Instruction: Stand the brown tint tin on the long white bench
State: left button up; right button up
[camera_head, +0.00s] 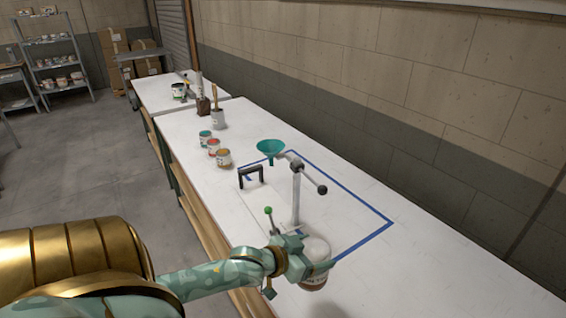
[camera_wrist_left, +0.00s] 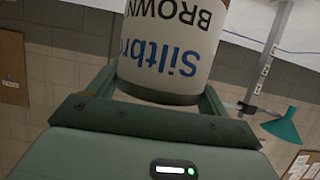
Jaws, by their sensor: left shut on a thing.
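The brown tint tin (camera_head: 316,250) is a white-labelled can at the near end of the long white bench (camera_head: 420,262). My left gripper (camera_head: 304,268) is shut around its side. In the left wrist view the tin (camera_wrist_left: 168,50) sits between the two fingers, its label reading "BROWN" upside down, as the funnel there also is. The tin looks about upright in the head view. The gripper partly covers it, and I cannot tell whether its base touches the bench. My right gripper is not in view.
Blue tape (camera_head: 365,242) outlines an area around a stand (camera_head: 296,195) and a teal funnel (camera_head: 270,148). A black handle (camera_head: 250,176) stands beside it. Several small tins (camera_head: 223,158) line the bench's left edge. The bench is clear at right.

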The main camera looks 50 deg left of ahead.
aim_at(307, 241)
pick_arm(q)
jog(key=a, duration=0.1)
jog(key=w+a+r, duration=0.1)
jog(key=a, duration=0.1)
jog(key=shift+a+r, duration=0.1)
jog(key=shift+r, duration=0.1)
jog(key=w+d+f+b, duration=0.3)
jog(key=w+d+f, duration=0.5)
jog(key=d+f, duration=0.3)
jog(key=shift+d+f, duration=0.3)
jog(key=shift+f, duration=0.7)
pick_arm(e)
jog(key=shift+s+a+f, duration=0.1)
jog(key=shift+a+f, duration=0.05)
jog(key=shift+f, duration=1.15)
pick_arm(q)
jog(key=shift+f+b, duration=0.15)
jog(key=shift+b, duration=0.15)
jog(key=o, duration=1.2)
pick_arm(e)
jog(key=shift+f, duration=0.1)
